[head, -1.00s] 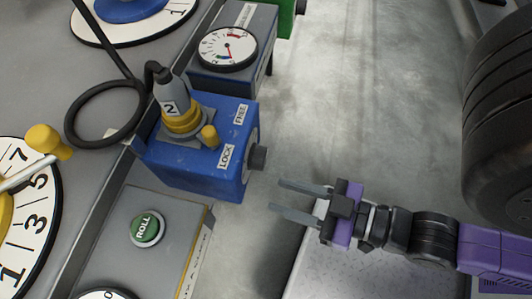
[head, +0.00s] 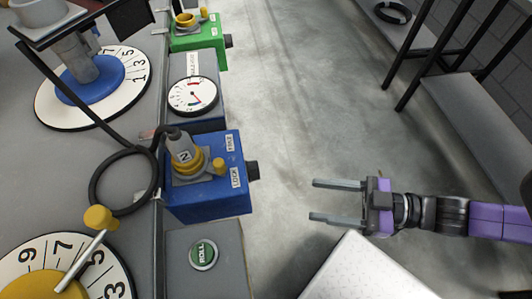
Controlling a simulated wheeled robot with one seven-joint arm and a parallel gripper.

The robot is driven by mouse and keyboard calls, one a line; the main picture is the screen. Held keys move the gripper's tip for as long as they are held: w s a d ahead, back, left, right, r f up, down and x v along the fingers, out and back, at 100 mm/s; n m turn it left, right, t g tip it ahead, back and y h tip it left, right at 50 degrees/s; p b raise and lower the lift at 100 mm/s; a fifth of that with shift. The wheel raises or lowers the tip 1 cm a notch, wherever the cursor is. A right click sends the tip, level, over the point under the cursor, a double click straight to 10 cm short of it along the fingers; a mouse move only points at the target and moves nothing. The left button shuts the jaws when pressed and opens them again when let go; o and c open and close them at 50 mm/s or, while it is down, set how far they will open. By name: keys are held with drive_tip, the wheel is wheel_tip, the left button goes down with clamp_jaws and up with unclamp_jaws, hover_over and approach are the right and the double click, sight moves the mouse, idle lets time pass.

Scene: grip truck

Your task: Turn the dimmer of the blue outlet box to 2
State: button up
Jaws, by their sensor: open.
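The blue outlet box (head: 208,205) is fixed at the edge of the grey bench, left of centre. A grey plug marked 2 (head: 184,152) sits in its yellow-ringed socket, with a black cable running from it. A small yellow lever (head: 218,166) sits beside the LOCK and FREE labels. The black dimmer knob (head: 252,171) sticks out from the box's right side; its setting cannot be read. My gripper (head: 337,201) is open and empty, right of the knob and apart from it, with its fingers pointing left toward the box.
A dial gauge (head: 193,96) and a green outlet box (head: 198,40) stand beyond the blue box. A green ROLL button (head: 203,254) is nearer. A pale plate (head: 365,272) lies below my gripper. Grey floor (head: 300,130) is open between the bench and the right-hand bench (head: 490,120).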

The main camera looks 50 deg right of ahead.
sight(253, 171)
drive_tip(key=w+d+r+n+g+y+p, duration=0.1)
drive_tip(key=w+r+n+g+y+p, duration=0.25)
drive_tip(key=w+r+y, duration=0.3)
drive_tip(key=b+x, duration=0.1)
drive_tip(key=x, duration=0.6)
drive_tip(key=shift+w+a+n+h, duration=0.25)
drive_tip(key=shift+a+n+h, duration=0.05)
drive_tip(key=shift+n+h, duration=0.05)
drive_tip(key=shift+r, duration=0.1)
clamp_jaws()
